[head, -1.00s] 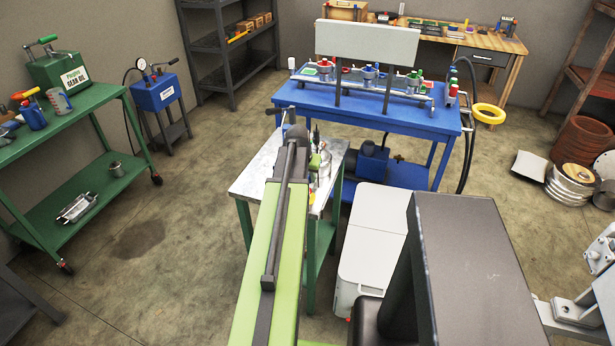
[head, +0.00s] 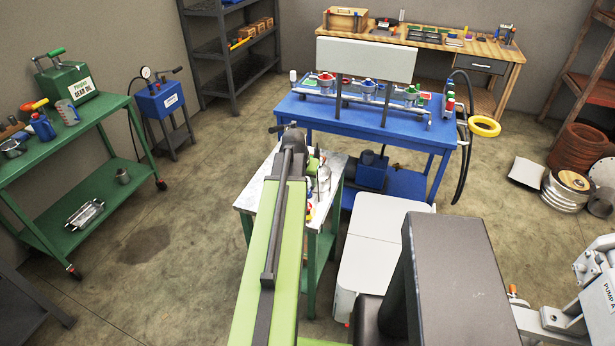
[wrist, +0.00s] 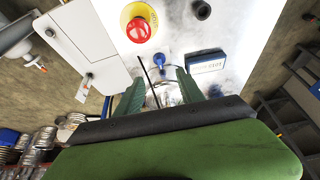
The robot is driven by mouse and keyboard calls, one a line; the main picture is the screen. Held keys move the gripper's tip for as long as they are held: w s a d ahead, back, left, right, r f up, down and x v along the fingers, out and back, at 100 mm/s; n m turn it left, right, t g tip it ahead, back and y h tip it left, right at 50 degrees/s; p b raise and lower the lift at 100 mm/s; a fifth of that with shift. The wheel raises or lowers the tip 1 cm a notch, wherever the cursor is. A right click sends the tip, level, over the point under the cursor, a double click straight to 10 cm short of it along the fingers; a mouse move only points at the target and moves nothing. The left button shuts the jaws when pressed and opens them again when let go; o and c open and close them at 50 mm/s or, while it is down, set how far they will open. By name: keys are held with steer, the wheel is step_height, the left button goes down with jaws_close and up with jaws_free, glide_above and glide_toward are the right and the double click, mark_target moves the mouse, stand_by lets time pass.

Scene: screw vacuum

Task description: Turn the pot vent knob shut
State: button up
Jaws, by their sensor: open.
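In the wrist view my gripper (wrist: 160,74) is open. Its two green fingers are apart, with a small blue knob-like part (wrist: 159,61) just beyond and between the tips. I cannot tell whether this is the pot vent knob, or whether the fingers touch it. Shiny metal that may be the pot (wrist: 160,95) shows partly between the fingers. In the head view a metal pot or can (head: 323,178) stands on the small metal-topped table (head: 251,196), right of my green arm. My arm hides much of that table, and my fingers cannot be made out there.
In the wrist view a red button (wrist: 139,30) on a yellow base and a blue label block (wrist: 206,63) lie near the blue part. A pale flat panel (wrist: 78,38) is at left. The blue table (head: 345,125) stands behind the small table; open floor (head: 190,290) lies left.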

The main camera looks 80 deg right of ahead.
steer(key=p+v, duration=0.5)
steer(key=v, duration=0.3)
steer(key=shift+p, duration=0.4)
steer(key=shift+w, duration=0.1)
